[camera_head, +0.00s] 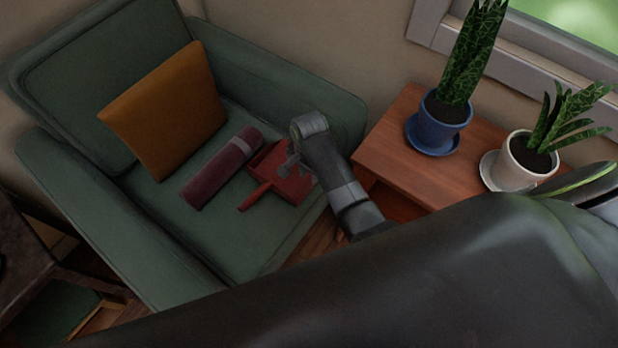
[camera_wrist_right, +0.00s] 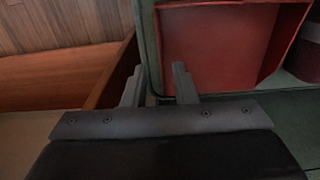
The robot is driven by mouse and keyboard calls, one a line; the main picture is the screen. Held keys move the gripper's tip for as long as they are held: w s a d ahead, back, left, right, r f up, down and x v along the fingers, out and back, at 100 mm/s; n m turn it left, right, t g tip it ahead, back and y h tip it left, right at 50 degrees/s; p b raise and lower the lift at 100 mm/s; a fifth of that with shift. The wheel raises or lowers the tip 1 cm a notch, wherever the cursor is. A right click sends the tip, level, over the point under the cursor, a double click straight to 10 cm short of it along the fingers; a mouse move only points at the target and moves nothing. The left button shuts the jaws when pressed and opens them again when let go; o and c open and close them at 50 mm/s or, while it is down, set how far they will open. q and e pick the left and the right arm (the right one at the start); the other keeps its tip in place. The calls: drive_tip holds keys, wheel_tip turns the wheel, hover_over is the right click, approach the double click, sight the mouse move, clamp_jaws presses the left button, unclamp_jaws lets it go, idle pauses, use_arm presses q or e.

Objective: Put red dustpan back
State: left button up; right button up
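The red dustpan (camera_head: 279,178) lies on the green armchair's seat, its handle pointing to the lower left in the head view. In the right wrist view the dustpan's pan (camera_wrist_right: 215,42) fills the upper right. My right gripper (camera_head: 290,166) is over the pan's right side in the head view and hides part of it. In the right wrist view its two fingers (camera_wrist_right: 158,85) stand apart with nothing between them. I cannot tell whether a finger touches the dustpan. My left gripper does not show.
A rolled maroon mat (camera_head: 222,168) lies beside the dustpan, and an orange cushion (camera_head: 165,110) leans on the armchair (camera_head: 265,232). A wooden side table (camera_head: 400,160) to the right bears a blue-potted plant (camera_head: 446,115) and a white-potted plant (camera_head: 526,160). A dark table (camera_head: 35,260) is at left.

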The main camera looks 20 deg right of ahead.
wheel_tip(320, 180, up, 4)
drive_tip(key=shift+r+p, duration=0.2)
drive_tip(key=shift+p, duration=0.15)
drive_tip(key=s+d+f+n, duration=0.2)
drive_tip(key=s+d+f, duration=0.1)
drive_tip(key=s+f, duration=0.5)
drive_tip(key=s+d+f+n, duration=0.3)
drive_tip(key=s+d+f, duration=0.1)
drive_tip(key=s+f, duration=0.5)
drive_tip(key=s+d+f+n, duration=0.3)
drive_tip(key=s+d+f, duration=0.1)
drive_tip(key=s+f, duration=0.4)
wheel_tip(320, 180, down, 2)
drive_tip(key=shift+s+d+f+t+h, duration=0.1)
drive_tip(key=shift+s+d+t+h, duration=0.1)
drive_tip(key=shift+s+t+h, duration=0.15)
drive_tip(key=shift+o, duration=0.4)
drive_tip(key=s+d+f+n, duration=0.1)
drive_tip(key=s, duration=0.5)
drive_tip(key=s+d+f+n, duration=0.1)
drive_tip(key=s+d+f, duration=0.1)
drive_tip(key=s, duration=0.4)
drive_tip(key=shift+d+n, duration=0.3)
drive_tip(key=shift+n, duration=0.1)
